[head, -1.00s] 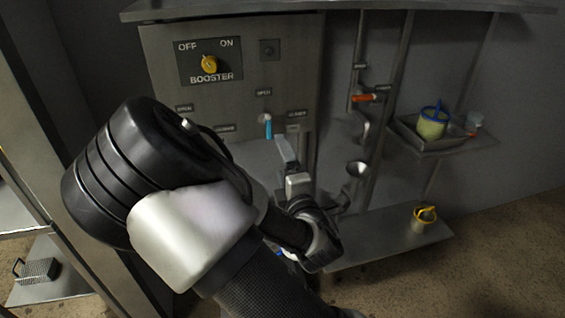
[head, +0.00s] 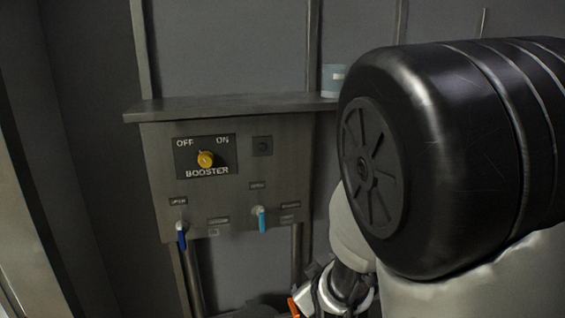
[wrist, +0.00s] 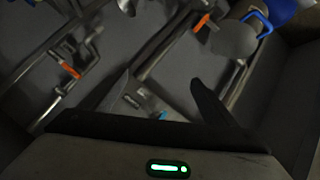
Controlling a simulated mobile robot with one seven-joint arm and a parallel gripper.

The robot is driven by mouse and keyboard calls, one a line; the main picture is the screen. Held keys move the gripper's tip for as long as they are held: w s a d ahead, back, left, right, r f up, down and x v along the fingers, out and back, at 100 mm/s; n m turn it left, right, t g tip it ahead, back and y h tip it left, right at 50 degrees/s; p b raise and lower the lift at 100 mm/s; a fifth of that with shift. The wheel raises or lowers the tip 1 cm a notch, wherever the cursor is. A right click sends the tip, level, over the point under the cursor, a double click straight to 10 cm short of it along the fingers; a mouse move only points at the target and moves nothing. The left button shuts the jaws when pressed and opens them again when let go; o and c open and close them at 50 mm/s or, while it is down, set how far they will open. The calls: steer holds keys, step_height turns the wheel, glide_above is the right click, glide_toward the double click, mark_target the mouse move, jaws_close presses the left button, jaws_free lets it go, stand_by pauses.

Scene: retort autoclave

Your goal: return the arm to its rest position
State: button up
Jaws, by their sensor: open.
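My gripper (wrist: 158,88) shows in the wrist view with its two dark fingers spread apart. It is open, with nothing between the fingers. In the head view my arm fills the right side, with a large black joint and a pale link below it. My wrist shows low in the middle of that view, while the fingers cannot be made out there.
A grey panel (head: 285,160) carries a yellow booster knob (head: 205,159), a dark blue lever (head: 181,236) and a light blue lever (head: 261,219). A light blue container (head: 333,80) stands on the ledge above. The wrist view shows pipes with orange handles (wrist: 201,22) and a blue-handled container (wrist: 236,36).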

steer(key=s+d+r+m+g, duration=0.35)
steer(key=s+r, duration=0.35)
steer(key=s, duration=0.5)
steer(key=s+d+r+m+g, duration=0.2)
steer(key=s+d+r+m, duration=0.15)
steer(key=s+r, duration=0.55)
steer(key=s+r+m+p, duration=0.1)
steer(key=s+r+p, duration=0.2)
steer(key=r+p, duration=1.2)
steer(key=shift+a+p, duration=0.45)
steer(key=shift+p, duration=0.65)
